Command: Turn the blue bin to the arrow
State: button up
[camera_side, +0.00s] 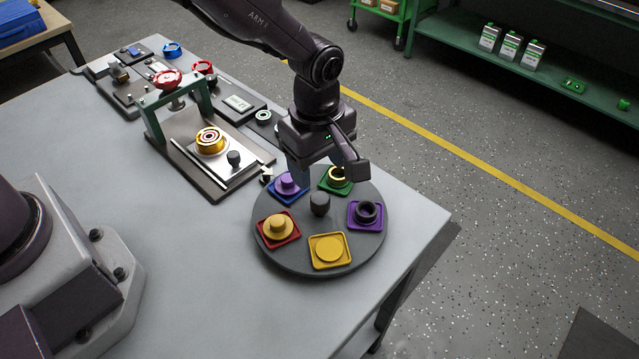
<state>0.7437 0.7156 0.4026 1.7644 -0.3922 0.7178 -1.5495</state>
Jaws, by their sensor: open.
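A round dark turntable (290,262) lies on the grey table with several coloured square bins around a dark centre knob (320,204). The blue bin (297,198) is at the turntable's back left and holds a purple round part (287,184). A small black-and-white marker (267,174), perhaps the arrow, sits just outside the rim near the blue bin; its exact shape is too small to tell. My gripper (330,181) is open above the back of the turntable, its fingers on either side of the green bin's near area. Whether a finger touches anything is unclear.
Green (328,187), purple (379,226), yellow (316,261) and red (266,243) bins share the turntable. A green press frame (154,127) and a metal plate with a gold ring part (210,140) stand to the left. The table's right edge is close to the turntable.

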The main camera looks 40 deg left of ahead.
notch_tip(320, 180, up, 5)
jog(key=shift+s, duration=0.1)
dwell(0.4)
